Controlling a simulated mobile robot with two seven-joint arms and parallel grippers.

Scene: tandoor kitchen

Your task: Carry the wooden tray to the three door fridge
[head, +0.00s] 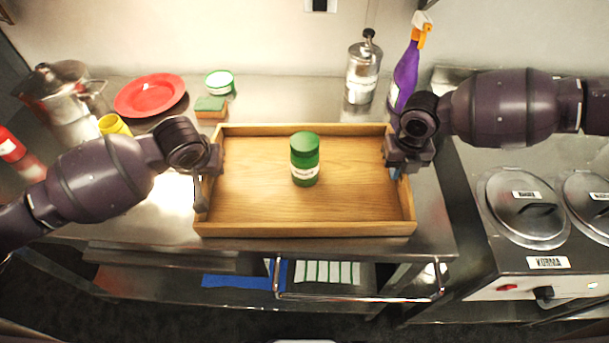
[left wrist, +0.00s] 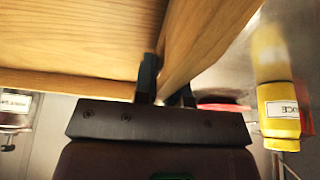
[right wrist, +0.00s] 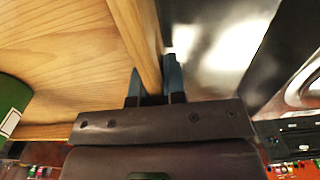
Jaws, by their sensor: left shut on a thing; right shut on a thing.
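The wooden tray (head: 305,228) is in the middle of the head view, over a steel counter; I cannot tell whether it rests on it. A green jar (head: 305,160) with a white label stands upright in the tray. My left gripper (head: 203,188) is shut on the tray's left wall, which shows between its fingers in the left wrist view (left wrist: 205,40). My right gripper (head: 396,168) is shut on the right wall, which shows between its fingers in the right wrist view (right wrist: 140,45). The three door fridge is not in view.
A red plate (head: 150,95), a sponge (head: 210,106), a green-lidded tub (head: 219,82) and a metal pitcher (head: 65,95) stand back left. A glass dispenser (head: 362,75) and a purple spray bottle (head: 404,75) stand behind the tray. A unit with lidded pots (head: 525,205) is at right.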

